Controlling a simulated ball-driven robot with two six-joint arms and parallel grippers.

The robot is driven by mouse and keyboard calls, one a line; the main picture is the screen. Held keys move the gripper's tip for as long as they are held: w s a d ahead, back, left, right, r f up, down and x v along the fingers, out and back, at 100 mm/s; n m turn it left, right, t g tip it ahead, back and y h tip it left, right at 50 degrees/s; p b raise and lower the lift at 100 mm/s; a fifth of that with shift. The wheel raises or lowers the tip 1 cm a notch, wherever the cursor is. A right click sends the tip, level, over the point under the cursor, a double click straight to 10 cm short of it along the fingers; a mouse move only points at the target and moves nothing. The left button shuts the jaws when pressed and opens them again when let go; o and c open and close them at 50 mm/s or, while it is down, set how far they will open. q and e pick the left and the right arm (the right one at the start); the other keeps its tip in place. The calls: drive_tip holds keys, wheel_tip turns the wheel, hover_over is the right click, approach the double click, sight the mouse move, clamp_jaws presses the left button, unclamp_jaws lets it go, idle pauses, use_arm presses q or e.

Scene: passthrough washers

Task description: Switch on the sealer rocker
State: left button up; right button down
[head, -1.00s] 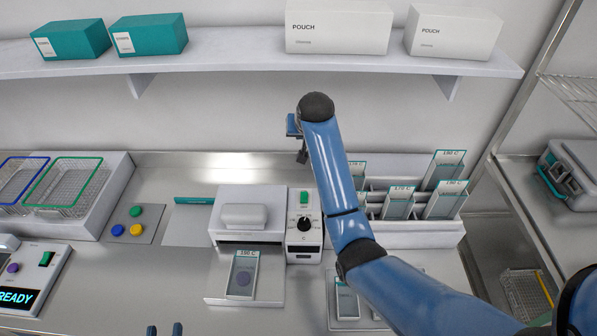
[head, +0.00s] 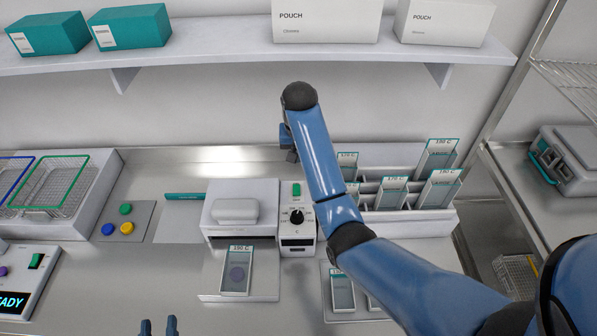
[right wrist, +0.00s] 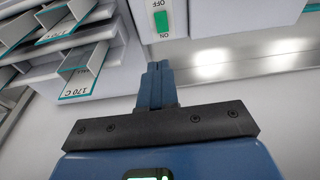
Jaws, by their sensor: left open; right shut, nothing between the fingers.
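The sealer (head: 240,207) is a white machine on the steel bench, with a control box on its right side. The green rocker (head: 297,190) is on that box above a black dial (head: 297,217). In the right wrist view the rocker (right wrist: 161,22) lies between OFF and ON labels, ahead of the fingertips. My right gripper (head: 292,157) is shut and empty, above and behind the rocker, apart from it; its arm partly hides it. Its closed fingers (right wrist: 157,68) show in the wrist view. My left gripper (head: 158,327) is open and empty at the bottom edge.
A pouch marked 190 C (head: 237,270) lies in front of the sealer. A pouch rack (head: 425,222) stands close right of the control box, under my right arm. Colored buttons (head: 126,228) and wire baskets (head: 50,188) are left. A shelf (head: 230,57) with boxes spans above.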

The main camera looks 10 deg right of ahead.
drive_tip(key=f+b, duration=0.1)
drive_tip(key=b, duration=0.5)
approach(299, 185)
drive_tip(key=f+p, duration=0.1)
drive_tip(key=f, duration=0.1)
drive_tip(key=w+f+p, duration=0.1)
drive_tip(key=f+p, duration=0.1)
drive_tip(key=f, duration=0.1)
drive_tip(key=shift+w+f, duration=0.1)
drive_tip(key=shift+f, duration=0.05)
drive_tip(key=shift+w+f, duration=0.2)
drive_tip(key=shift+f, duration=0.5)
